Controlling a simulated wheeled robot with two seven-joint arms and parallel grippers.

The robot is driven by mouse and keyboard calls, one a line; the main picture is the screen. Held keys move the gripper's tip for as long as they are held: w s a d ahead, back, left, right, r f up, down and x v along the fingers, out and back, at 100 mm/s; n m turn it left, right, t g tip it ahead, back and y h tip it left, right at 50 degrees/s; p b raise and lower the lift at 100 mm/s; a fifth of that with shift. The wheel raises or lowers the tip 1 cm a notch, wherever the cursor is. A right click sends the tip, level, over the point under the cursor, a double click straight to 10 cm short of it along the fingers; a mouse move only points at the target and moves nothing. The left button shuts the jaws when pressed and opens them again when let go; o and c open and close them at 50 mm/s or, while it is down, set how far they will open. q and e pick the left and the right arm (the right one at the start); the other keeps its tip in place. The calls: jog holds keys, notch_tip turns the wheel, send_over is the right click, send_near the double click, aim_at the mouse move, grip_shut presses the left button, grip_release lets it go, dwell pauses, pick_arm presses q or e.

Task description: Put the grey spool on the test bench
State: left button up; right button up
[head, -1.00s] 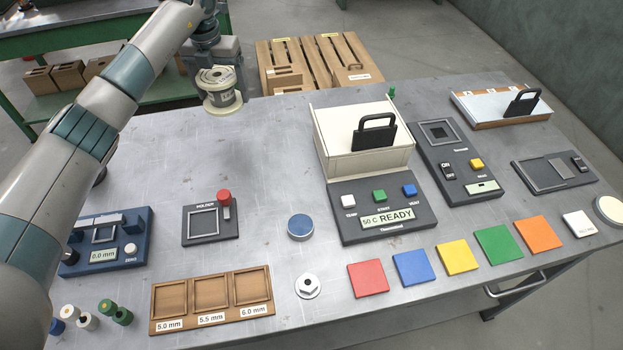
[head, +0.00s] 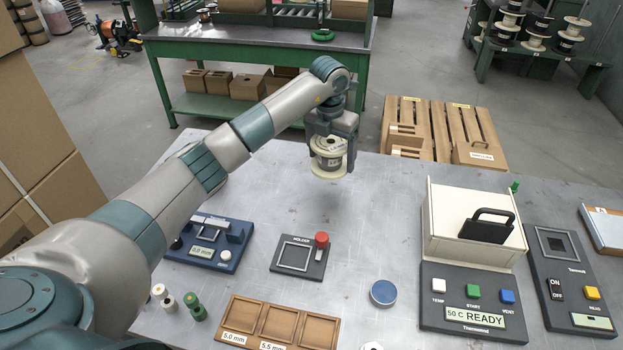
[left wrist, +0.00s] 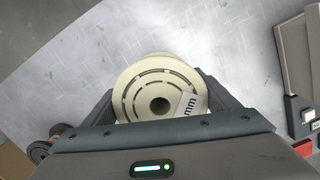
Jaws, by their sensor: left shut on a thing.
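My left gripper (head: 331,160) is shut on the grey spool (head: 327,153), which has cream flanges and a white label. It holds the spool above the back part of the grey metal table (head: 235,300), behind the small holder with the red knob. In the left wrist view the round cream flange of the spool (left wrist: 153,80) faces the camera between the fingers, with part of a label reading "mm". Which surface is the test bench I cannot tell for sure; a green bench (head: 270,38) with a grey top stands behind. My right gripper is not in view.
The holder (head: 297,257), a blue gauge (head: 215,245), a cream-lidded heater unit (head: 472,225) and a blue round tin (head: 383,292) stand on the table. A wooden pallet (head: 440,135) is behind; the table's middle back is clear.

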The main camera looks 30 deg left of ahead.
aim_at(313, 169)
pick_arm(q)
jog(key=s+a+f+p, duration=0.1)
jog(key=s, duration=0.1)
jog(key=s+a+f+p, duration=0.1)
jog(key=s+a+f, duration=0.1)
jog(key=shift+a, duration=0.1)
jog(key=shift+s+a+f, duration=0.3)
jog(key=shift+s+a, duration=0.05)
jog(key=shift+s, duration=0.1)
jog(key=shift+f+p, duration=1.15)
jog(key=shift+f, duration=0.85)
